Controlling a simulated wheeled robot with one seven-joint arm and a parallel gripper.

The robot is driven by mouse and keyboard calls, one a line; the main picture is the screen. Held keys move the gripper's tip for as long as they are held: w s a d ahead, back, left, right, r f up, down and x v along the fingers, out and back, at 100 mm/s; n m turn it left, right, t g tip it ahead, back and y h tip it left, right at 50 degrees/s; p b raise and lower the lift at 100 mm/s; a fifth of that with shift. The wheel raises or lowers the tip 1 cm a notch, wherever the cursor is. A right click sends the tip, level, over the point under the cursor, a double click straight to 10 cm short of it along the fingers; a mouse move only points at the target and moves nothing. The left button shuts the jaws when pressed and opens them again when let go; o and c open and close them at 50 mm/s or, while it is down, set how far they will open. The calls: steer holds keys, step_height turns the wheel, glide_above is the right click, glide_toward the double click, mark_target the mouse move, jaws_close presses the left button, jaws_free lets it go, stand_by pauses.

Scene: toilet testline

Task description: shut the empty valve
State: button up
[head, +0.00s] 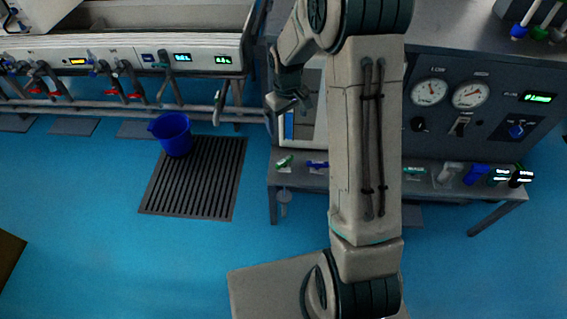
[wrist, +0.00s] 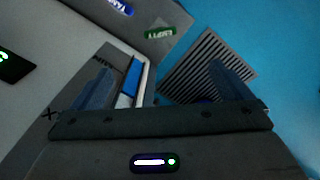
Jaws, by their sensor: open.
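The empty valve (head: 284,161) shows in the head view as a small green handle on the front ledge of the right-hand bench. In the wrist view its green handle (wrist: 160,33) reads EMPTY and lies near the top edge. A blue handle (head: 318,164) sits just right of it in the head view, and it also shows in the wrist view (wrist: 118,7). My gripper (head: 288,104) hangs above and behind the green handle, apart from it. In the wrist view the two fingers (wrist: 162,85) are spread wide with nothing held between them.
A white-framed gauge with a blue strip (head: 289,125) stands close below my gripper. A blue bucket (head: 174,137) stands on a dark floor grating (head: 194,180) to the left. The bench panel carries dials (head: 429,92). More small handles (head: 475,175) line the ledge at right.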

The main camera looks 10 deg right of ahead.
steer(key=b, duration=0.2)
glide_above(285, 160)
step_height(285, 160, down, 10)
steer(key=shift+n+g, duration=0.3)
steer(key=shift+n, duration=0.1)
step_height(285, 160, down, 14)
steer(key=b, duration=0.3)
steer(key=shift+r, duration=0.25)
steer(key=c, duration=1)
